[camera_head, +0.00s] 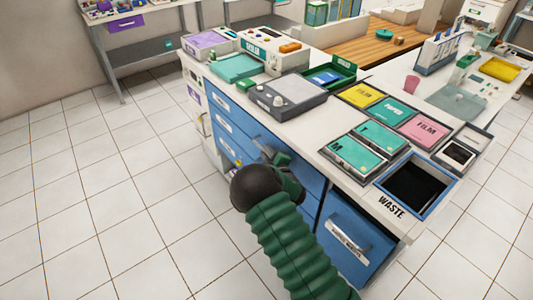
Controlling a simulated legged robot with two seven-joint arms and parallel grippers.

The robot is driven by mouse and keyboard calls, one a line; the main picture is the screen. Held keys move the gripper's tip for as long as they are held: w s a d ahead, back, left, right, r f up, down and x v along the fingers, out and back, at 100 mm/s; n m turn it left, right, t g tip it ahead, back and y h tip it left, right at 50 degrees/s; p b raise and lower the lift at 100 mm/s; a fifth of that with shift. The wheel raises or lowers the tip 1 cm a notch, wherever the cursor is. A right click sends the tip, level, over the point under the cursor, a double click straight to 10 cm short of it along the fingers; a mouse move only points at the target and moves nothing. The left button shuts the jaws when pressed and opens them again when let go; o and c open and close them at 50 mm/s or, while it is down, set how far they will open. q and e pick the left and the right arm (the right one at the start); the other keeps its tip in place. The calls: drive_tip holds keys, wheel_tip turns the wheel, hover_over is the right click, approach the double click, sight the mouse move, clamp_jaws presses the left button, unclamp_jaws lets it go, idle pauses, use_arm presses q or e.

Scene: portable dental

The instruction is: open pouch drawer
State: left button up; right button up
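A blue cabinet under the white counter has a stack of blue drawers (237,138) with pale handles along its left part. Their labels are too small to read, so I cannot tell which one is the pouch drawer. My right gripper (272,155) is in front of the cabinet, just right of the drawer handles. It is small and partly hidden by its dark round wrist, so I cannot tell whether it is open or touches the cabinet. The green ribbed arm comes up from the bottom of the view. My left gripper is not in view.
A larger blue drawer front (350,242) with a pale handle is at the lower right, below the waste opening (414,190). Trays, film and paper boxes and a grey device (286,94) crowd the counter. The tiled floor (120,200) at left is clear.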

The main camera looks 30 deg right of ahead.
clamp_jaws()
drive_tip(key=shift+f, duration=0.15)
idle(1.0)
